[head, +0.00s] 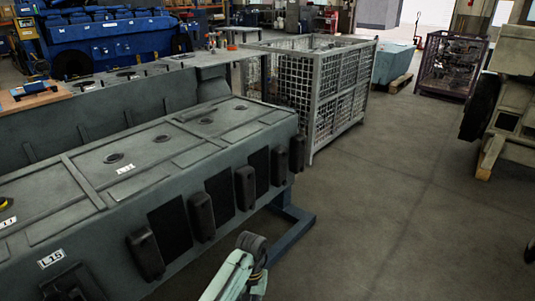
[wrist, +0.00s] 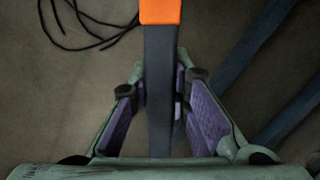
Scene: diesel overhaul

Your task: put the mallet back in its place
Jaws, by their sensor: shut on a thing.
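The mallet (wrist: 160,60) shows in the wrist view as a dark, straight shaft with a bright orange part at the top edge of the picture. My gripper (wrist: 162,98) is shut on the dark shaft, with the purple-lined fingers on both sides of it. The mallet's far end runs out of the picture, so its whole shape is hidden. Grey floor lies below it. In the head view, only part of my pale green arm shows at the bottom centre; the mallet cannot be made out there. I cannot tell which spot is the mallet's place.
A long grey-green engine (head: 130,165) with labelled covers fills the left of the head view. A wire-mesh cage (head: 325,95) stands behind it. Open floor (head: 400,220) lies to the right. Black cables (wrist: 88,25) and blue beams (wrist: 258,45) show in the wrist view.

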